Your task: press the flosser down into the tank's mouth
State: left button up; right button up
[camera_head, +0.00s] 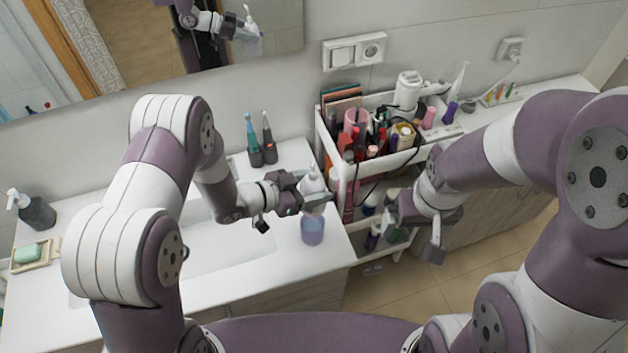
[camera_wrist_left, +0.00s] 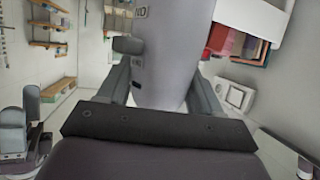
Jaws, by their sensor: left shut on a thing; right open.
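The white flosser (camera_head: 312,182) stands roughly upright, held by my left gripper (camera_head: 298,192). In the left wrist view its pale grey body (camera_wrist_left: 172,45) fills the space between the two fingers (camera_wrist_left: 160,92). The translucent bluish tank (camera_head: 312,231) stands on the white counter near its right end, directly below the flosser. The flosser's lower end and the tank's mouth are close together; I cannot tell whether they touch. My right gripper (camera_head: 414,228) is open and empty, in front of the cart and right of the tank.
A white cart (camera_head: 335,172) full of cosmetics stands right of the counter (camera_head: 290,270). Two electric toothbrushes (camera_head: 262,152) stand behind the flosser. The sink (camera_head: 225,248) lies left of the tank. A soap dispenser (camera_head: 38,212) and soap dish (camera_head: 36,254) are far left.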

pick_arm(q)
jog(key=shift+r, duration=0.1)
jog(key=shift+s+f, duration=0.1)
jog(key=shift+f, duration=0.1)
notch_tip(320, 180, down, 6)
jog(key=b, duration=0.5)
jog(key=shift+r, duration=0.25)
jog(key=shift+f+b, duration=1.05)
jog(key=shift+f, duration=0.25)
dwell(0.8)
jog(key=o, duration=1.2)
jog(key=shift+r, duration=0.1)
jog(key=shift+a, duration=0.1)
